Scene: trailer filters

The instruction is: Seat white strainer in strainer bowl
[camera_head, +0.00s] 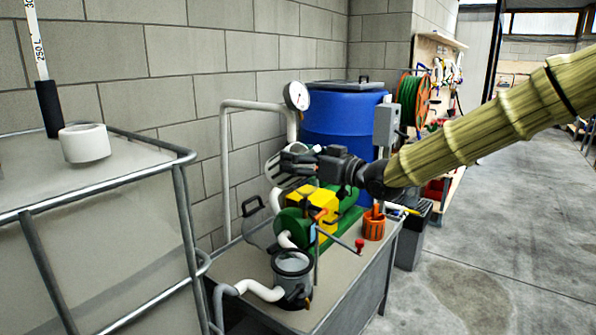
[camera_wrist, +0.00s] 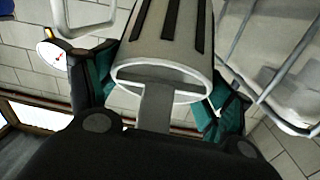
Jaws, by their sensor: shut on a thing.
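The white strainer (camera_wrist: 165,45), a cup shape with dark slots, is held between the fingers of my gripper (camera_wrist: 160,100) in the wrist view. Its open rim and a flat tab face the camera. In the head view my gripper (camera_head: 305,165) is shut on the strainer (camera_head: 284,172), above the green and yellow pump and in front of the wall. The strainer bowl (camera_head: 292,275) is a grey round pot with a dark rim, open at the top, on the bench below the gripper. The strainer is apart from the bowl. The bowl's bottom is hard to make out.
The bench (camera_head: 345,290) carries a green and yellow pump (camera_head: 312,203), white hoses, an upright rod with a red-knobbed lever (camera_head: 330,240) beside the bowl, and an orange cup (camera_head: 374,225). A caged tank (camera_head: 110,215) is at left.

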